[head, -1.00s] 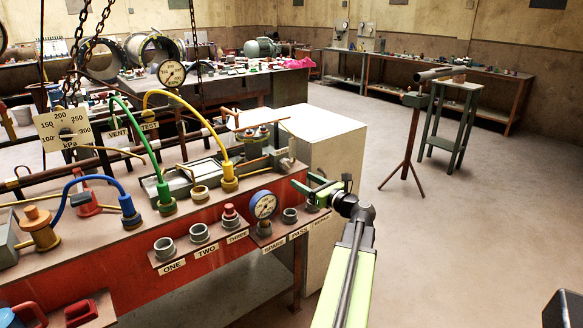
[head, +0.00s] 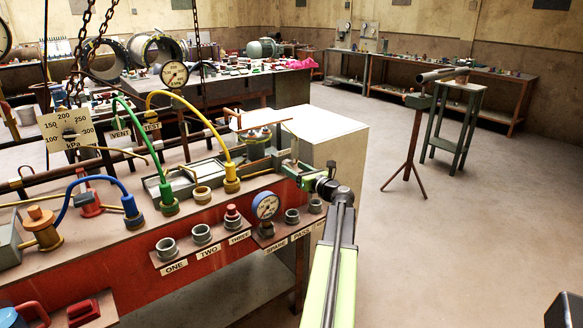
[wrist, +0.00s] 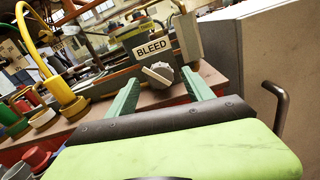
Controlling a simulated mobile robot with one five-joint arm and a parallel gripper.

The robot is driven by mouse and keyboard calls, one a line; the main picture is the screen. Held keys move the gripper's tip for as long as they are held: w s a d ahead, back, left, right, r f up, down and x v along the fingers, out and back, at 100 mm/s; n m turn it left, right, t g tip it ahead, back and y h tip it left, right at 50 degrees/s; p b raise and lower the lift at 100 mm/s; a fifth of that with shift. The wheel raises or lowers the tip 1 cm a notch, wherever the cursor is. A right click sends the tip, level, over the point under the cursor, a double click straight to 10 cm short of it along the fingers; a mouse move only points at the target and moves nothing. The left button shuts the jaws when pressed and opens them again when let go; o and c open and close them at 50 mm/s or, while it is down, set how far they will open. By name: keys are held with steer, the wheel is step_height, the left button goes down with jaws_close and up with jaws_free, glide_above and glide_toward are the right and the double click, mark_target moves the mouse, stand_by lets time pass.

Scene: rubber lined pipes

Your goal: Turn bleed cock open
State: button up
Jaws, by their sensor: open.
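The bleed cock (wrist: 158,74) shows in the wrist view as a pale grey knob with a raised grip bar, under a white BLEED label (wrist: 152,46). My gripper (wrist: 161,92) is open and empty. Its two green fingers stand left and right of the knob in the picture, pointing toward it. I cannot tell whether they touch it or are still short of it. In the head view my gripper (head: 288,167) is over the right end of the red bench, and the cock cannot be made out there.
A pale cabinet (head: 340,165) stands right behind the bench end. A bent metal handle (wrist: 278,105) is at right in the wrist view. Open floor lies right.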

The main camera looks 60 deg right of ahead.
mark_target(288, 165)
steer(key=shift+x, duration=1.35)
jaws_close()
steer(key=shift+n, duration=0.3)
steer(key=n, duration=0.4)
steer(key=shift+n, duration=0.3)
steer(key=n, duration=0.4)
steer(key=shift+a+n, duration=0.15)
steer(key=shift+n, duration=0.55)
